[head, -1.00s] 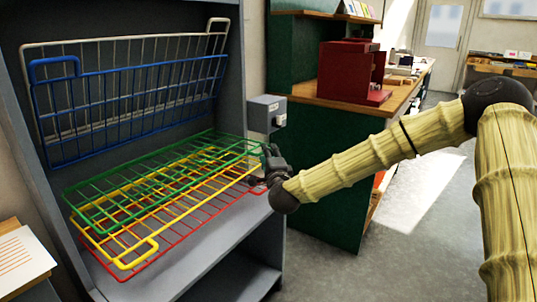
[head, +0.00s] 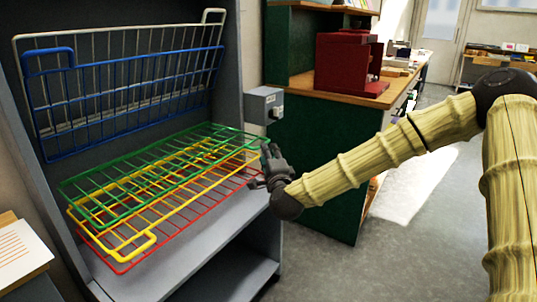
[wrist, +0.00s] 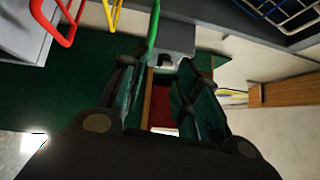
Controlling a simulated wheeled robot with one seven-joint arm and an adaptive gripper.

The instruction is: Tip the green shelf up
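The green shelf (head: 141,171) is a wire rack lying nearly level, the topmost of the lowered racks in the grey cabinet. My gripper (head: 268,160) is at the shelf's right front corner, outside the cabinet. In the wrist view, a green bar of the shelf (wrist: 153,27) comes down from the top edge to the tip of the left finger. My gripper (wrist: 165,75) is open there, with a clear gap between its fingers. Whether the bar touches the finger I cannot tell.
The yellow rack (head: 135,252) and the red rack (head: 118,270) lie just below the green one. The blue rack (head: 100,108) and white rack (head: 207,20) stand tipped up behind. A grey box (head: 262,104) sits beside the cabinet. Open floor (head: 330,260) lies to the right.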

